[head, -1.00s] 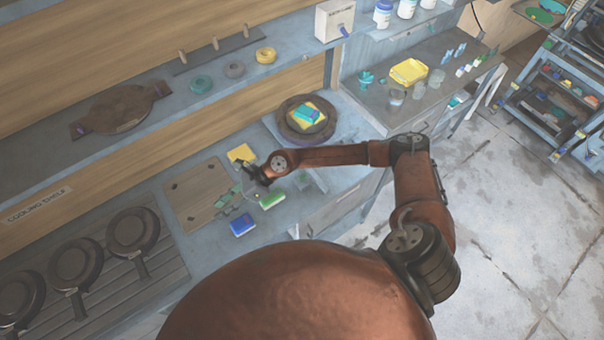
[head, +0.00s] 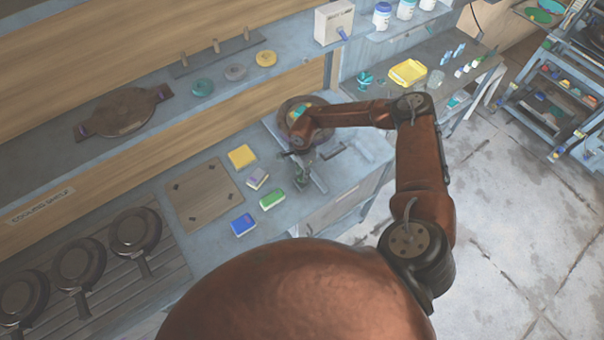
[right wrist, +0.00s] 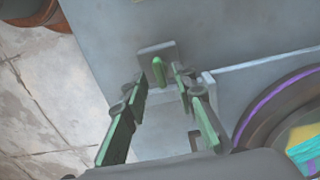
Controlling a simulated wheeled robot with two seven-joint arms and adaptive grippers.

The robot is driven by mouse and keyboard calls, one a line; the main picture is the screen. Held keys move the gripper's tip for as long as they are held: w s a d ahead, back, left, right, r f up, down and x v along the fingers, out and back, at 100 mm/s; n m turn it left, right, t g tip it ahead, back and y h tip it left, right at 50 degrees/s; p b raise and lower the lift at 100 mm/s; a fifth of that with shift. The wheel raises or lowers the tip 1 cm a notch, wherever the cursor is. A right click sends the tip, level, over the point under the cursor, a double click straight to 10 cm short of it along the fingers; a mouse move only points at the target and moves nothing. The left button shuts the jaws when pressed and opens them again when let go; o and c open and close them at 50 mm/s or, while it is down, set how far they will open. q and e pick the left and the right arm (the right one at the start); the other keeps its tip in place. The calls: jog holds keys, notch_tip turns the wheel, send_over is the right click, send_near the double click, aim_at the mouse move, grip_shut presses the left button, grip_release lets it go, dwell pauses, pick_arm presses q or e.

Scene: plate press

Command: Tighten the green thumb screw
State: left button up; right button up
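The green thumb screw (right wrist: 158,72) stands out from a small grey bracket (right wrist: 150,50) in the right wrist view. My right gripper (right wrist: 161,86) is open and empty, with its green-padded fingers on either side of the line to the screw. The fingertips look close to the screw, but I cannot tell whether they touch it. In the head view, my right gripper (head: 296,168) hangs low over the right end of the counter, and I cannot make out the screw there. My left gripper is not in view.
A round dark plate (right wrist: 240,128) with a purple ring lies right of the gripper. On the counter are a wooden board (head: 205,195), a yellow block (head: 241,156), a green block (head: 272,199), a blue block (head: 243,224) and several pans (head: 134,230).

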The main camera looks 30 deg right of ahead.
jog(key=shift+f, duration=0.55)
grip_shut()
